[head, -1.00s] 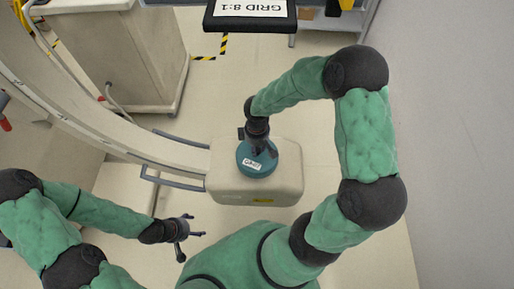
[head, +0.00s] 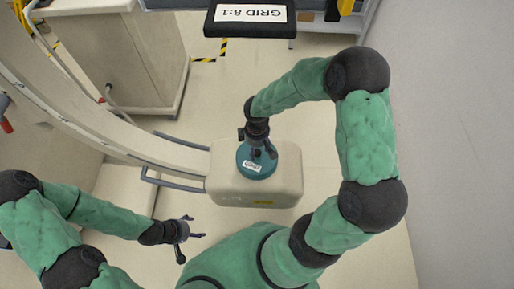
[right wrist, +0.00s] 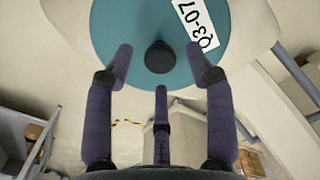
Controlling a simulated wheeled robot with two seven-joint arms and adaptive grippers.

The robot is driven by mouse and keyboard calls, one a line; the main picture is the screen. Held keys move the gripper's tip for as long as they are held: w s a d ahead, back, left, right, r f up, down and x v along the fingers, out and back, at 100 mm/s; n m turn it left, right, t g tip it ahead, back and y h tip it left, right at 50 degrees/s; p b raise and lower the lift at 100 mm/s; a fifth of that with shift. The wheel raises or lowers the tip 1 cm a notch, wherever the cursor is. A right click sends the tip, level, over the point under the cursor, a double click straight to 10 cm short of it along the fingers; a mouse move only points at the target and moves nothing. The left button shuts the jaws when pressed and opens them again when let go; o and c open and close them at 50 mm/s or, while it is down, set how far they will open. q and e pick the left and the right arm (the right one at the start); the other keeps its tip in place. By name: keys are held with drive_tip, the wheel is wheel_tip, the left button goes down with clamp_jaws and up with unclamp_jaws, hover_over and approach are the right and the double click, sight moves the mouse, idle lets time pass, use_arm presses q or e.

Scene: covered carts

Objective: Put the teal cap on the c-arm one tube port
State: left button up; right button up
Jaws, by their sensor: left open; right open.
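The teal cap (head: 259,164) is a round disc with a white label and a dark central knob. It lies on top of the cream c-arm tube housing (head: 284,190); the port under it is hidden. In the right wrist view the cap (right wrist: 120,38) shows its knob (right wrist: 159,57) and the label Q3-07. My right gripper (head: 262,152) is over the cap, open, its fingers (right wrist: 161,75) spread apart around the knob without visibly gripping it. My left gripper (head: 188,228) is open and empty, low on the left, away from the housing.
The curved c-arm (head: 110,128) runs from the upper left to the housing, with grey rails (head: 172,183) beside it. A black-framed panel labelled GRID 8:1 (head: 250,13) is at the top. A covered cart (head: 120,60) stands upper left; a wall (head: 450,130) is on the right.

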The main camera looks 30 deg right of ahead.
wheel_tip(320, 180, up, 7)
drive_tip(key=p, duration=0.3)
use_arm(q)
wheel_tip(320, 180, up, 3)
drive_tip(key=shift+r, duration=0.1)
